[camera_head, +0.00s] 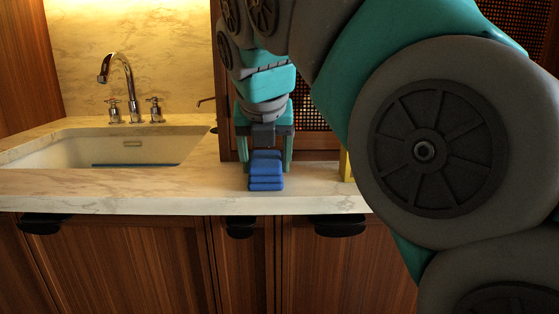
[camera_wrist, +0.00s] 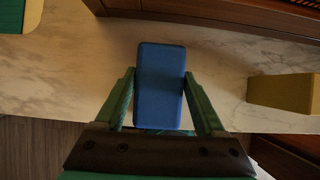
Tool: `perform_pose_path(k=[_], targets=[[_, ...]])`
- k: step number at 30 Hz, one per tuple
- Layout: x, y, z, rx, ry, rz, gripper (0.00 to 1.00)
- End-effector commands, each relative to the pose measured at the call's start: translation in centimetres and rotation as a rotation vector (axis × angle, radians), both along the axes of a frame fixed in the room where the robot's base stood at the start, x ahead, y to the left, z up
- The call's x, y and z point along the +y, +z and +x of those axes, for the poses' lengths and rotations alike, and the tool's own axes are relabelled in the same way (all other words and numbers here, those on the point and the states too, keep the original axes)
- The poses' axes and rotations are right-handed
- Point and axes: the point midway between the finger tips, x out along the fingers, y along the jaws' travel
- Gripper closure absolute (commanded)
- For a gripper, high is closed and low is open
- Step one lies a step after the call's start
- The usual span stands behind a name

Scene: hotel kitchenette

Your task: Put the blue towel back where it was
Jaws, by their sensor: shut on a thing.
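The blue towel (camera_head: 266,171) is a folded, layered block at the marble counter's front part, right of the sink. It also shows in the wrist view (camera_wrist: 160,85), between the fingers. My gripper (camera_head: 265,145) is above and around it, pointing down, and is shut on the towel. The towel's underside is at or very near the counter top; I cannot tell whether it touches.
The marble counter (camera_head: 210,185) has a sink (camera_head: 110,147) with a chrome faucet (camera_head: 122,75) at left. A yellow block (camera_wrist: 282,93) stands to the right of the towel. A wooden cabinet stands behind.

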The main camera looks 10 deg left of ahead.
Motion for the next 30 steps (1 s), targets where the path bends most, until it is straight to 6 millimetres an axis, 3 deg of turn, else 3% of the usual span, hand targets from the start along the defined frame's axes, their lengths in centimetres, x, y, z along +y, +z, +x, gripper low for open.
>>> perform_pose_path(k=[4,5,12,24,30], targets=[[0.0,-0.1,0.0,0.000,0.000,-0.001,0.73],[0.0,-0.2,0.0,0.000,0.000,-0.001,0.26],[0.0,-0.2,0.0,0.000,0.000,0.000,0.00],[0.0,-0.1,0.0,-0.001,0.001,0.001,0.00],[-0.2,1.9,-1.0,-0.003,-0.001,0.001,0.00]])
